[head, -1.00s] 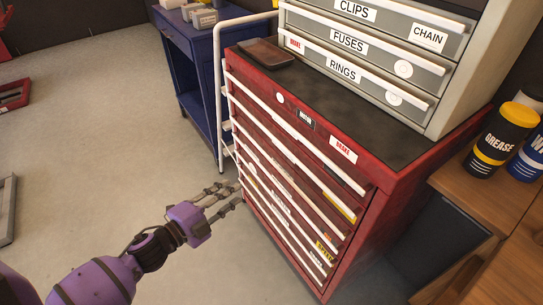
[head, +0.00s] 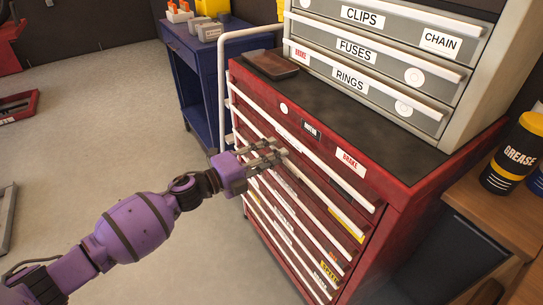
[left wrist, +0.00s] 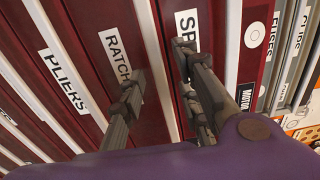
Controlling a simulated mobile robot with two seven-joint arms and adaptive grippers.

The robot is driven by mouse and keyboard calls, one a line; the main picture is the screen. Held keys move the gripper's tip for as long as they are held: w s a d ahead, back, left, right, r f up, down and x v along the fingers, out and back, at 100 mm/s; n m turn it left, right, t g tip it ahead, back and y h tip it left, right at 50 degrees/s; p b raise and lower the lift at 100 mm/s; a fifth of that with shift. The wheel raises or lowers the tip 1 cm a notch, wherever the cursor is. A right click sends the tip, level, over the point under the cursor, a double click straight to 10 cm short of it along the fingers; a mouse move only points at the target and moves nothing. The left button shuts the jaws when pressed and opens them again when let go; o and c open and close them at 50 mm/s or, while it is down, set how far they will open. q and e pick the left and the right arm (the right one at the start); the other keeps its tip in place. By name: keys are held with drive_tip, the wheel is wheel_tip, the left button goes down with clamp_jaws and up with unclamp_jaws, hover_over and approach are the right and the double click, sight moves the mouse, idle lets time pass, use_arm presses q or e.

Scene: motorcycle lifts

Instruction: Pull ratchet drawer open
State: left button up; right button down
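The red tool cabinet (head: 400,215) has several drawers with long white bar handles. In the left wrist view, the ratchet drawer's label (left wrist: 115,55) is partly hidden by a finger and reads "RATCH". Its white handle bar (left wrist: 148,28) runs between my fingers. My left gripper (head: 282,150) is in front of the cabinet's upper drawers; it also shows in the left wrist view (left wrist: 160,88). Its fingers are apart, one side on each side of the bar. I cannot tell whether they touch it. The drawers look closed. My right gripper is not in view.
A grey drawer unit (head: 350,50) and a dark tray (head: 271,64) are on the cabinet top. A blue cart (head: 198,60) stands behind. A wooden bench (head: 500,215) with a grease can (head: 512,155) is at the right.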

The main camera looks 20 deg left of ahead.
use_arm(q)
drive_tip(key=shift+c, duration=0.3)
clamp_jaws()
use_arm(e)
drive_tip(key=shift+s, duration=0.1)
